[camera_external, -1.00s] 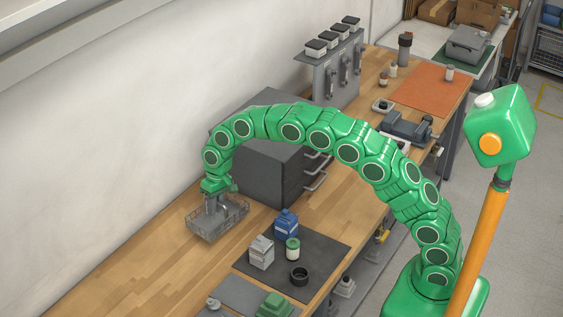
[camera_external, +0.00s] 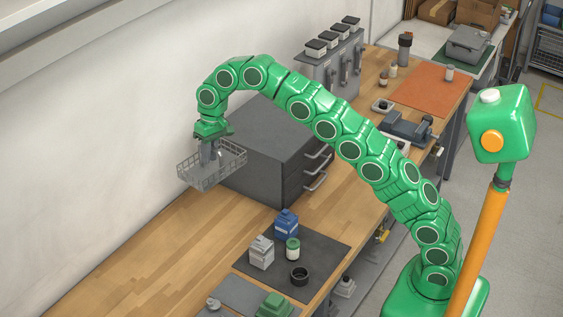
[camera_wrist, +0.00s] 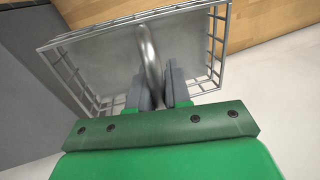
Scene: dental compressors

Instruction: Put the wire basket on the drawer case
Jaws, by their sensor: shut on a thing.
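The grey wire basket (camera_external: 203,172) hangs from my gripper (camera_external: 209,152), in the air above the wooden bench and just left of the drawer case. In the wrist view my gripper (camera_wrist: 160,92) has its two fingers shut on the basket's curved handle, and the basket (camera_wrist: 105,60) fills the upper part. The dark grey drawer case (camera_external: 255,150) stands on the bench against the wall, with its drawers and handles facing right. Its flat top shows no objects, though my arm passes above and hides a small part. It also shows at the left of the wrist view (camera_wrist: 25,95).
A blue carton (camera_external: 286,224), a grey carton (camera_external: 261,252), a green-and-white jar (camera_external: 293,248) and a black ring-shaped cup (camera_external: 299,276) stand on a dark mat in front of the case. A grey rack of canisters (camera_external: 330,70) stands behind it. The bench's left part is clear.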

